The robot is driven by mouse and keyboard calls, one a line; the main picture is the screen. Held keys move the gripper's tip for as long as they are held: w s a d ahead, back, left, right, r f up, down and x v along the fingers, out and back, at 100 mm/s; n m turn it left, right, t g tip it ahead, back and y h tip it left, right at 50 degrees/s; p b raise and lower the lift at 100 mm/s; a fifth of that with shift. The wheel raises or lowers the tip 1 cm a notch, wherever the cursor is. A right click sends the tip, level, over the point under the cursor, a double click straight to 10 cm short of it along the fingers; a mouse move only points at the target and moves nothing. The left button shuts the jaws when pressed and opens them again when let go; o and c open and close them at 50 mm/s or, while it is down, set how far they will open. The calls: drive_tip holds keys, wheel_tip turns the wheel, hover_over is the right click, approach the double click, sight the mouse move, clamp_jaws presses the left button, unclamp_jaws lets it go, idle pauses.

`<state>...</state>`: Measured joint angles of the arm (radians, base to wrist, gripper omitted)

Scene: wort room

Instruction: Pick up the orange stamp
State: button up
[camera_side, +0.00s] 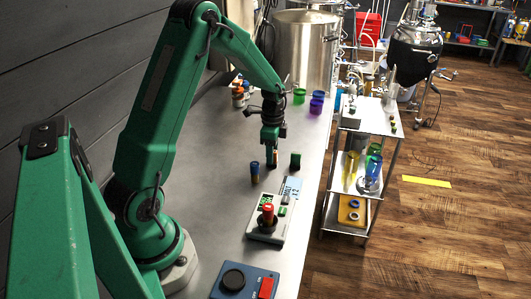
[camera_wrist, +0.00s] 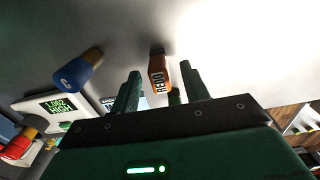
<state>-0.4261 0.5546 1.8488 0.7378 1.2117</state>
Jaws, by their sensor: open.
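The orange stamp (camera_wrist: 158,75) reads "REDO" and shows between and beyond my fingertips in the wrist view. In the side view a sliver of the orange stamp (camera_side: 275,158) shows just below my gripper (camera_side: 271,147). My gripper (camera_wrist: 160,72) is open, its two green fingers apart on either side of the stamp in the wrist picture. I cannot tell whether the fingers are level with the stamp; nothing is held.
A blue stamp (camera_side: 255,172) stands close by on the left, and a dark green one (camera_side: 295,160) on the right. A scale-like device (camera_side: 268,222) with a red-topped item and a blue box (camera_side: 243,281) lie nearer. Cups (camera_side: 317,102) stand at the back. The bench's right edge is near.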

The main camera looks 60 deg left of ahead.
drive_tip(key=shift+f, duration=1.35)
clamp_jaws()
drive_tip(key=shift+r, duration=0.15)
drive_tip(key=shift+r, duration=0.5)
drive_tip(key=r, duration=0.3)
drive_tip(key=shift+d+r, duration=0.1)
drive_tip(key=shift+d, duration=0.15)
drive_tip(key=s+d+r, duration=0.1)
drive_tip(key=d+r, duration=0.5)
drive_tip(key=d, duration=0.5)
drive_tip(key=shift+s+r, duration=0.2)
drive_tip(key=shift+r, duration=0.05)
drive_tip(key=shift+d, duration=0.1)
